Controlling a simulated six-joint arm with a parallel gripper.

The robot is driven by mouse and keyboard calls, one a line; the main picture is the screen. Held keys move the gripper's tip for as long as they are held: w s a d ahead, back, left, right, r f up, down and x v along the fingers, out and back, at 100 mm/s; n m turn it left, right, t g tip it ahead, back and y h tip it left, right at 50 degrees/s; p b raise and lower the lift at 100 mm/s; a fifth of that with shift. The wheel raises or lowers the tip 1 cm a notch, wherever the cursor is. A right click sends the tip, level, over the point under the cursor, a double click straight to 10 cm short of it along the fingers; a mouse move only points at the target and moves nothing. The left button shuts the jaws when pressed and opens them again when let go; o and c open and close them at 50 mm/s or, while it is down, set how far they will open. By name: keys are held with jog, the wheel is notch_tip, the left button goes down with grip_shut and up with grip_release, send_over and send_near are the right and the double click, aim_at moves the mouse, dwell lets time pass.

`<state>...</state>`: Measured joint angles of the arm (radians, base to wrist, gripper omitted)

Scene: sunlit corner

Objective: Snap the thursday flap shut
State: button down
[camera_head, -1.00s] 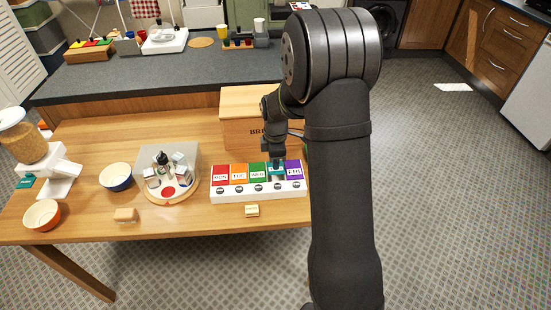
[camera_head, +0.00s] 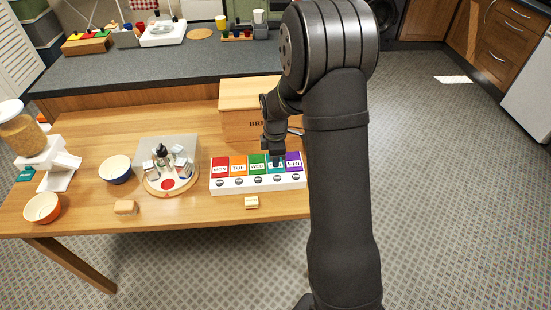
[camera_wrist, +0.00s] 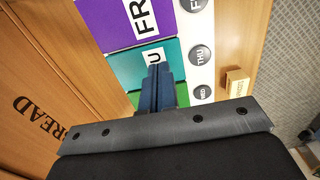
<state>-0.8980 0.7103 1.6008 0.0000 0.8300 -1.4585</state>
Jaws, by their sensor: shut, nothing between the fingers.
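The pill organizer (camera_head: 258,184) is a white box with coloured, day-labelled flaps in a row, near the table's front edge. The teal Thursday flap (camera_head: 272,171) lies between the green Wednesday flap (camera_head: 257,165) and the purple Friday flap (camera_head: 294,162). It looks down, roughly level with its neighbours. My gripper (camera_head: 278,161) is shut and empty, pointing down over the teal flap and hiding part of its label. In the wrist view my fingertips (camera_wrist: 157,72) are at the teal flap (camera_wrist: 128,68); I cannot tell whether they touch it. A round THU button (camera_wrist: 201,56) shows on the white front.
A wooden bread box (camera_head: 240,95) stands close behind the organizer. A small tan block (camera_head: 252,202) lies in front. A round tray with bottles and small blocks (camera_head: 150,187) is to the left, beside a blue bowl (camera_head: 115,171) and an orange bowl (camera_head: 42,209).

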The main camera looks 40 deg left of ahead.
jog(key=shift+r, duration=0.1)
notch_tip(320, 180, up, 9)
dwell(0.8)
notch_tip(320, 180, down, 9)
jog(key=shift+f, duration=0.1)
dwell(0.6)
